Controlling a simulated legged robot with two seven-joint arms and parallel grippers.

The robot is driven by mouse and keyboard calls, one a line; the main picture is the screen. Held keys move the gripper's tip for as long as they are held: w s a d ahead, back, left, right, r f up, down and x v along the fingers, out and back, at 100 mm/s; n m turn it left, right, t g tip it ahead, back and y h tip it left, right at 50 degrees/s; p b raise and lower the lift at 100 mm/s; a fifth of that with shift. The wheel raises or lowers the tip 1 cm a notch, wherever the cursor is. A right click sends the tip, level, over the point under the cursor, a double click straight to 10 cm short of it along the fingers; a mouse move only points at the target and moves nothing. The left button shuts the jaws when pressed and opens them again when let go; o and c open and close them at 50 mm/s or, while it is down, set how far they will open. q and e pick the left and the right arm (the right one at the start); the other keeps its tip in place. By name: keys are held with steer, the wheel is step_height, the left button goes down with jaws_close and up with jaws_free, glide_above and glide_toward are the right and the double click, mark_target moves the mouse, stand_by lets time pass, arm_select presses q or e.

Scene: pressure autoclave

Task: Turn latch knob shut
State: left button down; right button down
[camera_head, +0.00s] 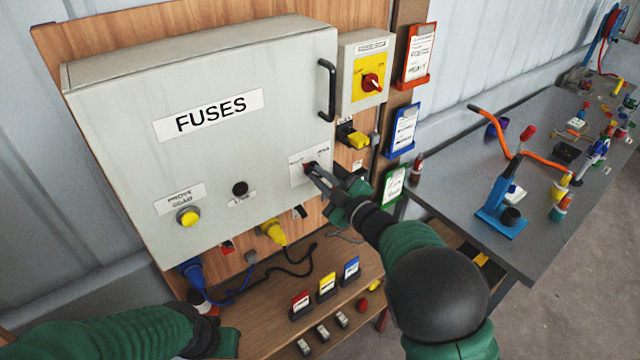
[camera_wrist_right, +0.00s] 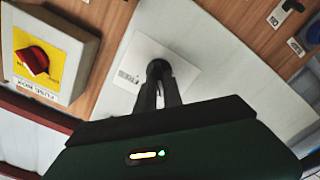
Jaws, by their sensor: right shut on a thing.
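The latch knob (camera_head: 309,167) is a small dark knob on a white label plate at the lower right of the grey fuse box door (camera_head: 130,115). The door looks closed. My right gripper (camera_head: 313,172) is shut on the knob and partly hides it. In the right wrist view, the knob (camera_wrist_right: 158,68) is a dark round shape between the fingertips (camera_wrist_right: 158,85), in front of the white label plate (camera_wrist_right: 172,55). Which way the knob is turned cannot be told. My left arm shows at the lower left; its gripper fingers cannot be made out.
A red rotary switch (camera_head: 370,83) on a yellow plate sits right of the door handle (camera_head: 327,90). A yellow button (camera_head: 188,216) and a black knob (camera_head: 240,188) are on the door's lower part. Plugs and cables hang below. A cluttered grey workbench (camera_head: 450,205) stands at the right.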

steer(key=shift+f, duration=0.2)
stand_by(0.3)
steer(key=c, duration=1.5)
jaws_free()
steer(key=shift+r, duration=0.15)
steer(key=shift+s, duration=0.1)
steer(key=shift+s+d+b, duration=0.2)
steer(key=shift+b, duration=0.1)
steer(key=b+v, duration=0.4)
steer(key=v, duration=1.2)
steer(key=shift+s, duration=0.1)
